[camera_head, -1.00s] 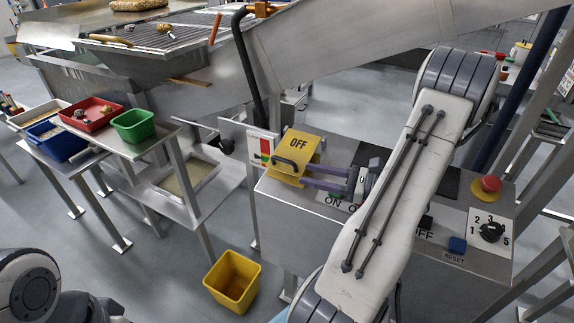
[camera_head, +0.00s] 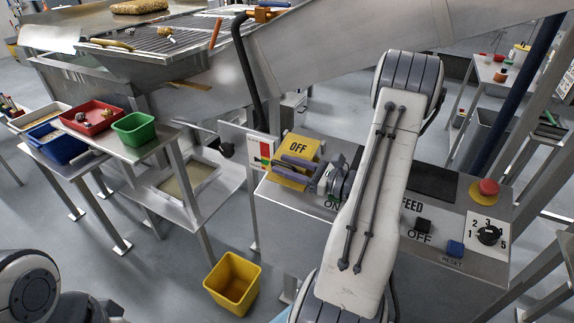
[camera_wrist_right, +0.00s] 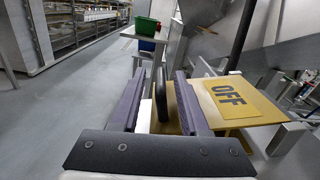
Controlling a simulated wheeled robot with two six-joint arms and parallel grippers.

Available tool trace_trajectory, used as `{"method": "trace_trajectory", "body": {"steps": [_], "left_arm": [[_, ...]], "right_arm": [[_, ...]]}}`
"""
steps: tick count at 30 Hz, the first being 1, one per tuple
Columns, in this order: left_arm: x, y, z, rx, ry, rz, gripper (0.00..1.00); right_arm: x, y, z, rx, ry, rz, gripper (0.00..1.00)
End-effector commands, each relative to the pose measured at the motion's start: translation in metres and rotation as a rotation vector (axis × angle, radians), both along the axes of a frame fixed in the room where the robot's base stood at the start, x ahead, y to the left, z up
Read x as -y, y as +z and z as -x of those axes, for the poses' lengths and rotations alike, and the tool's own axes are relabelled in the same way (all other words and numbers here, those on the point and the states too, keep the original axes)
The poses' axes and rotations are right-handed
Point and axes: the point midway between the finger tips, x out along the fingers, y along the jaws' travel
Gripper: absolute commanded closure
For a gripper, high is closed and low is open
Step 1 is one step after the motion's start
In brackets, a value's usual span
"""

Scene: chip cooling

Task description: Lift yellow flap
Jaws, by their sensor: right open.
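The yellow flap (camera_head: 299,147), marked OFF, is on the left end of the metal control panel and slopes toward its front. In the right wrist view the flap (camera_wrist_right: 245,100) is at the right, and its black handle (camera_wrist_right: 162,95) stands between my two purple-grey fingers. My right gripper (camera_head: 287,168) is at the flap's front in the head view, and it also shows in the wrist view (camera_wrist_right: 159,78). It is open, with a finger on each side of the handle and visible gaps. In the head view the fingers mostly hide the handle. My left gripper is out of view.
A red emergency button (camera_head: 485,189), a numbered dial (camera_head: 489,234) and a blue reset button (camera_head: 455,247) sit at the panel's right. A black upright bar (camera_head: 246,75) rises behind the flap. A yellow bin (camera_head: 232,282) stands on the floor below.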

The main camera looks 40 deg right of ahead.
Motion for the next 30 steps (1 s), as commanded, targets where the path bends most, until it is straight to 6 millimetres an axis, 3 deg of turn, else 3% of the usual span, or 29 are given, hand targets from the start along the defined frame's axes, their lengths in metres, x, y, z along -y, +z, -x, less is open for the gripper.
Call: {"method": "trace_trajectory", "body": {"steps": [5, 9, 30], "left_arm": [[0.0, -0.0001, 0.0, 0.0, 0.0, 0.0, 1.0], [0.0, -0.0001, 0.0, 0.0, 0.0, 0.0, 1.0], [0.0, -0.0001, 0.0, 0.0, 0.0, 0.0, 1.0]], "right_arm": [[0.0001, -0.0001, 0.0001, 0.0, 0.0, 0.0, 0.55], [0.0002, -0.0001, 0.0002, 0.0, 0.0, 0.0, 1.0], [-0.0001, 0.0, 0.0008, -0.001, 0.002, -0.001, 1.0]]}}
